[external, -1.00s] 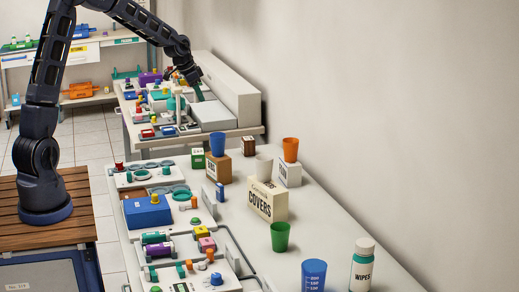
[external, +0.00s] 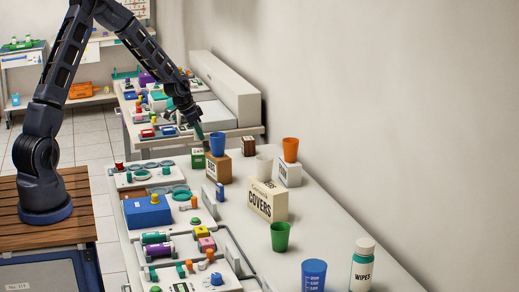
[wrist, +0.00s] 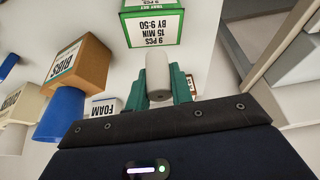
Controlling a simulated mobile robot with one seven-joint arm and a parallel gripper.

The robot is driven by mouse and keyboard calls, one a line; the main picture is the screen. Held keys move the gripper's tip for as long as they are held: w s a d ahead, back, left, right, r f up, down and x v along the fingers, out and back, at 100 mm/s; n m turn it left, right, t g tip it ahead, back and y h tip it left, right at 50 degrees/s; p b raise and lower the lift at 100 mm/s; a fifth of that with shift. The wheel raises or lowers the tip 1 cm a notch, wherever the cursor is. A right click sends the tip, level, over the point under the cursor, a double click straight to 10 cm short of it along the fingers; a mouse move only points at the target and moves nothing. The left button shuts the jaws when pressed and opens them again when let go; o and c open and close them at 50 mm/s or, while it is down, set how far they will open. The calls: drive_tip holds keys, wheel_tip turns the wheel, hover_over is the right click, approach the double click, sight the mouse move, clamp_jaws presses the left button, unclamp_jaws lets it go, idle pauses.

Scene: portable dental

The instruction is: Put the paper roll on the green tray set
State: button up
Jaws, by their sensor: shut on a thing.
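My gripper (wrist: 158,88) is shut on the paper roll (wrist: 157,72), a small white cylinder between its green fingers in the wrist view. The green tray set (wrist: 152,28) is a green and white box with printed text, just beyond the roll in the wrist view. In the external view the green tray set (external: 198,157) stands on the long counter, left of the brown box. My gripper (external: 199,130) is in the air just above and behind it there. The roll is too small to make out clearly in the external view.
A brown BIBS box (external: 217,168) with a blue cup (external: 217,143) on top stands close to the tray set. A white box (external: 289,173) bears an orange cup (external: 290,149). A COVERS box (external: 267,200) stands nearer. Trays of tools line the counter's left side.

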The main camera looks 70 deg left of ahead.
sight(198, 140)
drive_tip(key=shift+f, duration=2.15)
drive_tip(key=shift+f, duration=0.1)
drive_tip(key=o, duration=0.9)
drive_tip(key=shift+o, duration=0.2)
